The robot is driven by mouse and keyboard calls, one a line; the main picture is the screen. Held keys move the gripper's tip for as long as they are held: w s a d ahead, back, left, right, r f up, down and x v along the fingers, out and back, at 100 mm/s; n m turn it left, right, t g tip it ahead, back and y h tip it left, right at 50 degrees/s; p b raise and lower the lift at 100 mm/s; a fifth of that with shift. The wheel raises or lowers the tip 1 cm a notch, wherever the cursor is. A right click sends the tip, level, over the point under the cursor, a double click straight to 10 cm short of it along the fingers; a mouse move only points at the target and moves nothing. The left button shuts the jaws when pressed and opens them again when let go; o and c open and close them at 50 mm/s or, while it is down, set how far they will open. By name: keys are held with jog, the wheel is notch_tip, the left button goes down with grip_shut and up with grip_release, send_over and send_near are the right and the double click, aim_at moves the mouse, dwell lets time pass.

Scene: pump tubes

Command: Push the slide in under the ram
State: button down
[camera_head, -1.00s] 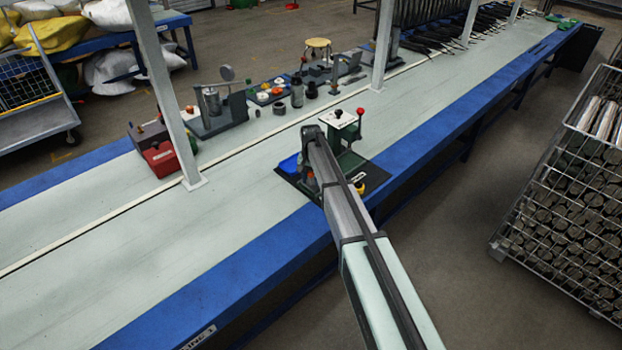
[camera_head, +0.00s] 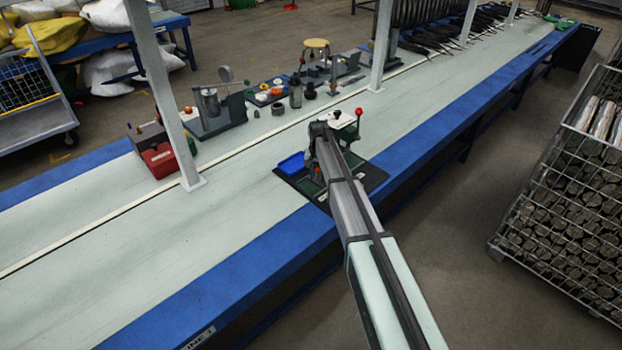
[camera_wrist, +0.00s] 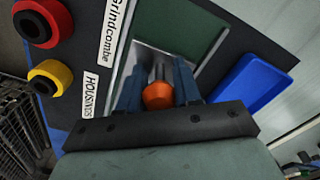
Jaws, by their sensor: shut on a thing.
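The green bench press (camera_head: 346,136) stands on a dark base plate (camera_head: 372,178), with a red-balled lever (camera_head: 360,111) at its side. My arm covers much of the press, and the ram is not visible. In the wrist view my gripper (camera_wrist: 158,76) is shut on an orange knob (camera_wrist: 158,97), one dark blue finger on each side. A grey metal part (camera_wrist: 152,58), apparently the slide, lies just beyond the knob, alongside a green surface (camera_wrist: 185,30). How far the slide is in cannot be told.
A blue tray (camera_wrist: 250,88) lies beside the press. The pale bench top (camera_head: 150,245) is clear towards the left front.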

jog(key=w+d, duration=0.3)
jog(key=shift+w+d, duration=0.15)
jog(key=shift+w, duration=0.05)
jog(key=c, duration=0.8)
grip_release()
notch_tip(320, 180, up, 14)
jog(key=shift+c, duration=0.2)
